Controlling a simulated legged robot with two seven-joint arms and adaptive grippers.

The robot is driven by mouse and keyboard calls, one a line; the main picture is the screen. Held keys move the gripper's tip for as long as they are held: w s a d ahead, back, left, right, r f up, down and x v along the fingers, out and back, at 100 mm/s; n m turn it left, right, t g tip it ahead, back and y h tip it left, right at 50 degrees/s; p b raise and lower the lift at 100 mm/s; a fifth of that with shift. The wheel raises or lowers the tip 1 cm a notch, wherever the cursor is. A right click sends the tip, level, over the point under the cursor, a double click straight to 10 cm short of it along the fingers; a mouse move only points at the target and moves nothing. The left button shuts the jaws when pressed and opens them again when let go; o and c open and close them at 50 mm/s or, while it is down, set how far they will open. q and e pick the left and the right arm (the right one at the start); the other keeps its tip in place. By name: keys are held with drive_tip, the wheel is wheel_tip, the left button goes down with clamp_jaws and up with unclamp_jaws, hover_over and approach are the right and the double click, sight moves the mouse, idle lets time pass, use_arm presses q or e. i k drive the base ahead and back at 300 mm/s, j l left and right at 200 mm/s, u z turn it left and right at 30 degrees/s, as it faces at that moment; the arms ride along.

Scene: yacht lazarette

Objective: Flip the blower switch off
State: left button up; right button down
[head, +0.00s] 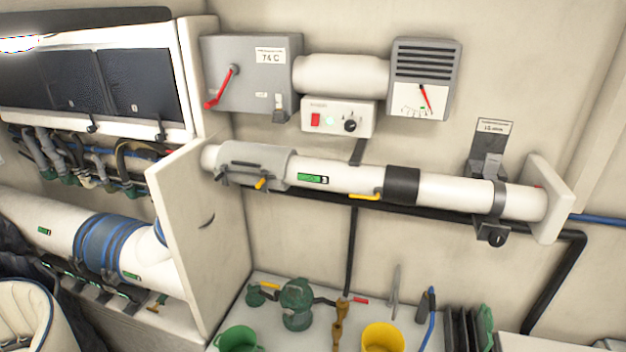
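A small light-grey control box (337,118) is fixed to the back wall under a white duct. It carries a red rocker switch (315,120), a lit pale-green lamp (330,120) and a black knob (351,125). The printing on the box is too small to read, and I cannot tell the rocker's position. To its left is a grey box (252,75) with a red lever (222,88) and a label reading about 74 C. To its right is a vented gauge box (427,80) with a red needle. Neither of my grippers is in view.
A thick white pipe (345,178) with yellow handles runs along the wall below the control box. A white partition (195,235) juts out at left. A shelf below holds a green cup (238,339), a yellow cup (382,337), fittings and tools.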

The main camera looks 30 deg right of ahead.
sight(315, 116)
drive_tip(key=z, duration=1.45)
